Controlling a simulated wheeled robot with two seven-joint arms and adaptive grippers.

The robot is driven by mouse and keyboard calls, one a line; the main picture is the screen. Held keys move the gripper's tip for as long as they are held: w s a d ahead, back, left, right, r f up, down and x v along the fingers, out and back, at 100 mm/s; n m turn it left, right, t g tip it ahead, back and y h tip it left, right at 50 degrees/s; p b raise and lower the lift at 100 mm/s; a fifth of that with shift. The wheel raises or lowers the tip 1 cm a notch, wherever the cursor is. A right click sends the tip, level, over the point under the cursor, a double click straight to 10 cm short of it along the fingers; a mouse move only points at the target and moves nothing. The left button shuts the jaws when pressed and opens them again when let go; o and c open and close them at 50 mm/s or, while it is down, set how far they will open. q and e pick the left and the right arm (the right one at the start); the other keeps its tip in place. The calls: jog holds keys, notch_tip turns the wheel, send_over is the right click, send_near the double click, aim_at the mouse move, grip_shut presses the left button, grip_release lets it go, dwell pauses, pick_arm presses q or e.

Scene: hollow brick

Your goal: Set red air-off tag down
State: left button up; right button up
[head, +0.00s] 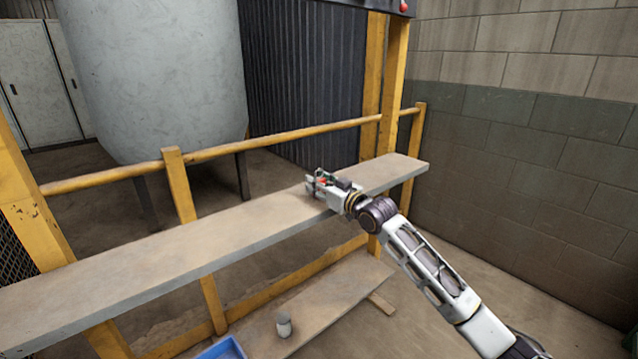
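My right gripper (312,184) is low over the grey plank shelf, towards its right end, with its arm coming in from the lower right. A small red patch (323,179), which may be the red air-off tag, shows among the gripper's parts. It is too small to tell whether the fingers are shut on it, or whether it touches the shelf (190,245). My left gripper is not in view.
Yellow posts and a rail (285,137) stand behind the shelf, with a big grey tank (155,75) beyond. A lower plank (325,305) holds a small grey canister (284,325). A blue bin (222,349) is at the bottom. The shelf's left part is bare.

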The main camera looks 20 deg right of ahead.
jog(key=o, duration=0.3)
jog(key=shift+o, duration=0.2)
